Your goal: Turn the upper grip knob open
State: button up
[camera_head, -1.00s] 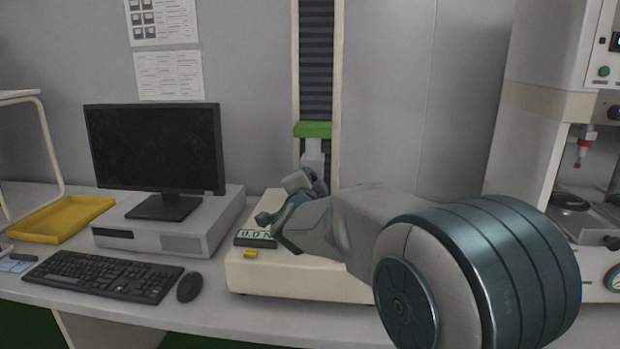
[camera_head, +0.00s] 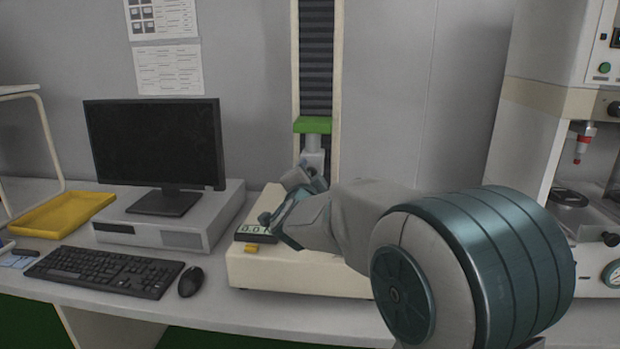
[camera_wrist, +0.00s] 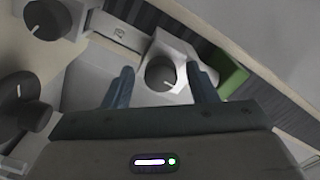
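The upper grip (camera_head: 313,158) hangs under the green crosshead (camera_head: 313,125) of the testing machine. In the wrist view its round dark grey knob (camera_wrist: 162,73) has a short white mark at its lower right and sits on a white block. My gripper (camera_wrist: 160,68) is open, with one blue-grey finger on each side of this knob. Small gaps show between the fingers and the knob, and I cannot see contact. The green crosshead also shows in the wrist view (camera_wrist: 230,75), right of the right finger. In the head view my wrist hides much of the grip area.
Other dark knobs (camera_wrist: 47,18) (camera_wrist: 24,103) lie at the left of the wrist view. The machine's cream base (camera_head: 290,274) carries a small display. A monitor (camera_head: 155,143), keyboard (camera_head: 105,271), mouse (camera_head: 191,281) and yellow tray (camera_head: 62,214) stand left. Another machine (camera_head: 550,140) stands right.

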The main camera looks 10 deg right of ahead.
jog(key=v, duration=1.4)
jog(key=shift+p, duration=0.3)
jog(key=shift+r, duration=0.1)
jog(key=shift+w, duration=0.1)
